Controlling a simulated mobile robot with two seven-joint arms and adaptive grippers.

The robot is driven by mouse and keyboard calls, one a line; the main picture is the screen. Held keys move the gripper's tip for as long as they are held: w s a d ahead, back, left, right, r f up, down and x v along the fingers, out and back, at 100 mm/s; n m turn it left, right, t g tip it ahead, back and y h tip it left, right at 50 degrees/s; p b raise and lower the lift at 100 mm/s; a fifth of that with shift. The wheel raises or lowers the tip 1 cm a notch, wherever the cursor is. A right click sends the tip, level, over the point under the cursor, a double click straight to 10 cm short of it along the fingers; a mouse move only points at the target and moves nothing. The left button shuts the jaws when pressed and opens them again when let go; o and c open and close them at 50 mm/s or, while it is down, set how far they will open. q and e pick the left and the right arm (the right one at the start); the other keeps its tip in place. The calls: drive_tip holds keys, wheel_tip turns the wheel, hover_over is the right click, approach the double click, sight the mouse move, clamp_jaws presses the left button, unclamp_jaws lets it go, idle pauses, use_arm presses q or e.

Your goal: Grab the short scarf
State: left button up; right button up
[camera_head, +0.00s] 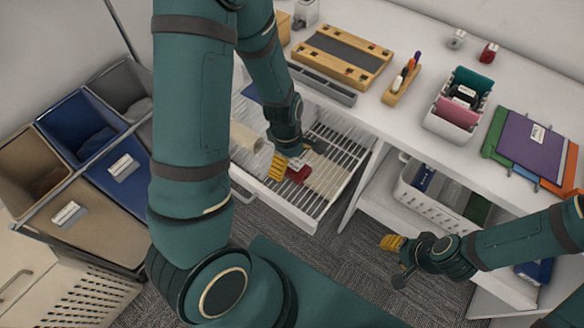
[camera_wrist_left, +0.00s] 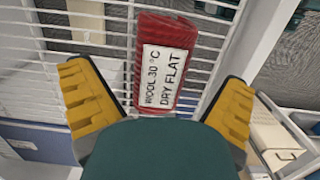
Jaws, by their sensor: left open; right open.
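A small red cloth piece (camera_head: 298,174) lies on the white wire rack of the pulled-out drawer (camera_head: 322,206). It looks like the short scarf. In the left wrist view the red piece (camera_wrist_left: 168,30) carries a white label reading "WOOL 30 °C DRY FLAT". My left gripper (camera_head: 280,167) is over the rack, right beside the red piece. Its yellow fingers stand open on either side of the piece in the wrist view, with nothing held; contact cannot be told. My right gripper (camera_head: 391,243) is open and empty, low in front of the shelf unit.
A cream roll (camera_head: 247,139) and a pale flat strip (camera_head: 330,176) also lie in the drawer. The white counter (camera_head: 400,125) is above it. A white basket (camera_head: 437,198) stands on the right shelf. Sorting bins (camera_head: 75,125) stand at the left.

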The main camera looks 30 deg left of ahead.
use_arm(q)
wheel_tip(320, 180, down, 3)
drive_tip(key=shift+d+r+b, duration=0.15)
drive_tip(key=shift+b, duration=0.15)
drive_tip(key=shift+c, duration=0.3)
drive_tip(key=c, duration=1.3)
drive_tip(key=shift+o, duration=0.2)
